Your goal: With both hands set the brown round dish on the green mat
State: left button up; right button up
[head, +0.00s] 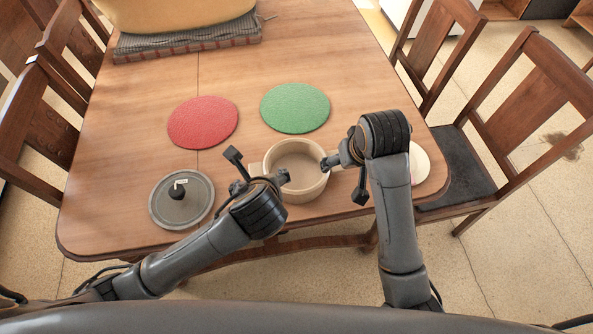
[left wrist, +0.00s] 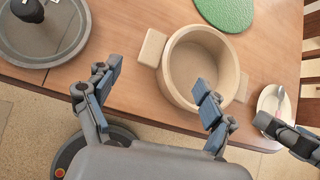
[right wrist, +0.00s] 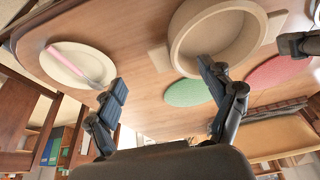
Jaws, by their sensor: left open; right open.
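The brown round dish (head: 296,192) is a light brown open pot with two block handles. It stands upright and empty on the table's near side. The green mat (head: 295,92) lies flat and bare behind it. My left gripper (head: 258,168) is open at the dish's left side; in the left wrist view the left handle (left wrist: 152,48) lies ahead between its spread fingers. My right gripper (head: 345,180) is open at the right side; in the right wrist view the other handle (right wrist: 160,58) lies ahead between its fingers. Neither gripper holds anything.
A red mat (head: 203,122) lies left of the green one. A grey lid with a black knob (head: 181,214) lies at front left. A white plate (right wrist: 58,70) with a pink-handled utensil is at right. A large yellow container (head: 175,14) stands at the back. Chairs flank the table.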

aim_at(258, 165)
pick_arm(q)
jog(key=shift+w+r+m, duration=0.15)
jog(key=shift+w+m, duration=0.05)
jog(key=shift+m, duration=0.4)
pick_arm(e)
jog(key=shift+w+a+r, duration=0.25)
jog(key=shift+w+r, duration=0.1)
jog(key=shift+r, duration=0.05)
pick_arm(q)
jog(key=x, duration=1.3)
jog(key=shift+w+a, duration=0.1)
jog(key=shift+w, duration=0.3)
pick_arm(e)
jog(key=x, duration=1.4)
jog(key=shift+r, duration=0.1)
pick_arm(q)
jog(key=shift+a, duration=0.1)
grip_shut()
pick_arm(e)
grip_shut()
